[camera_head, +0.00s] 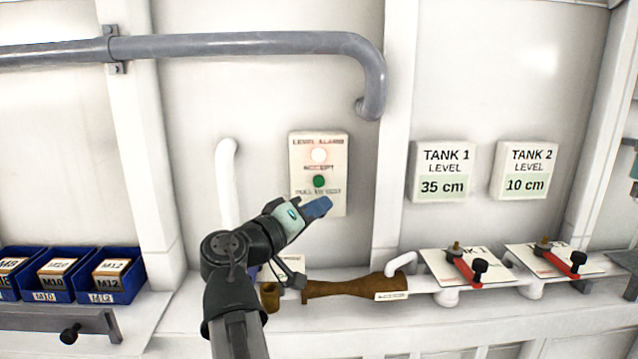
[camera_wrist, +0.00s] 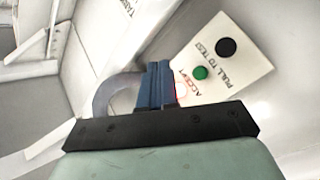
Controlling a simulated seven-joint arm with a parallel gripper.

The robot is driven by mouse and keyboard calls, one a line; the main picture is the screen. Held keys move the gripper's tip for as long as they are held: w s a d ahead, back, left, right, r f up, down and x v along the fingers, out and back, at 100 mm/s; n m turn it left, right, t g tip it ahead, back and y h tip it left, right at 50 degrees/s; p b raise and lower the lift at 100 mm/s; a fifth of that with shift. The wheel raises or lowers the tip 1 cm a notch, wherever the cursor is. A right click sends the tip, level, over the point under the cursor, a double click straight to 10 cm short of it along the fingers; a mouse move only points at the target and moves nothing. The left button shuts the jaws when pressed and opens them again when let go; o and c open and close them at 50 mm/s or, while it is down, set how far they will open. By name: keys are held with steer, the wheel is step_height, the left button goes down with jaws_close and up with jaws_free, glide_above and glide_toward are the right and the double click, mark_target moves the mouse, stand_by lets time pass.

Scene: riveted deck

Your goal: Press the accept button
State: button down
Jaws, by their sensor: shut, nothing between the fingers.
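The level alarm panel (camera_head: 298,168) is a pale upright plate on the wall, with a lit, red-glowing lamp (camera_head: 319,155) near its top. The green button (camera_head: 319,181) sits below the ACCEPT label; it also shows in the wrist view (camera_wrist: 200,73). My gripper (camera_head: 320,206) is shut and empty, its blue fingers in front of the panel's lower part, below the green button in the head view. In the wrist view my fingers (camera_wrist: 158,66) appear to the left of the button. I cannot tell the gap to the panel. A black knob (camera_wrist: 226,47) by PULL TO TEST is hidden in the head view.
A grey pipe (camera_head: 250,44) bends down above the panel. A white pipe (camera_head: 227,180) stands left of it. A brown fitting (camera_head: 350,287) and red-handled valves (camera_head: 466,268) line the ledge. Blue bins (camera_head: 122,282) stand at left. The wall around the panel is clear.

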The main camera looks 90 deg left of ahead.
steer(key=shift+a, duration=0.1)
stand_by(0.3)
steer(key=shift+a, duration=4.35)
steer(key=shift+a, duration=0.15)
steer(key=shift+a, duration=0.25)
steer(key=shift+a, duration=0.5)
steer(key=shift+d, duration=0.95)
steer(key=shift+d, duration=0.1)
steer(key=shift+d, duration=2.4)
